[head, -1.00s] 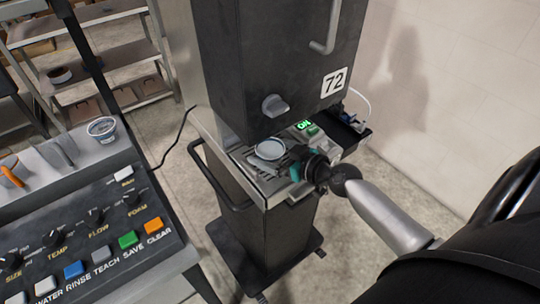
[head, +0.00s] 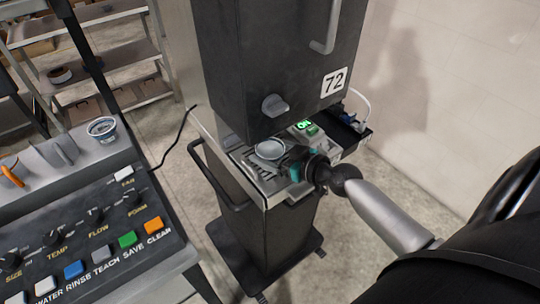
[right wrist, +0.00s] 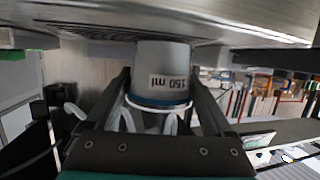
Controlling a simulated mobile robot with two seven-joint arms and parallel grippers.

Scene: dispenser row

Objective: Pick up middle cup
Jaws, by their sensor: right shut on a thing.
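A pale cup (head: 270,149) with a round open rim is at the drip tray (head: 262,176) of the dark dispenser. In the right wrist view the cup (right wrist: 162,62) shows a "150 ml" label, upside down, and a blue band. My right gripper (head: 287,160) is shut on the cup, with one finger on each side of it. I cannot tell whether its base touches the tray grille. My left gripper is out of view.
The dispenser body (head: 270,60), marked 72, overhangs the cup with a grey knob (head: 274,105). A lit green switch (head: 304,125) is at its right. A button console (head: 90,215) stands left, with another cup (head: 102,127) on its ledge.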

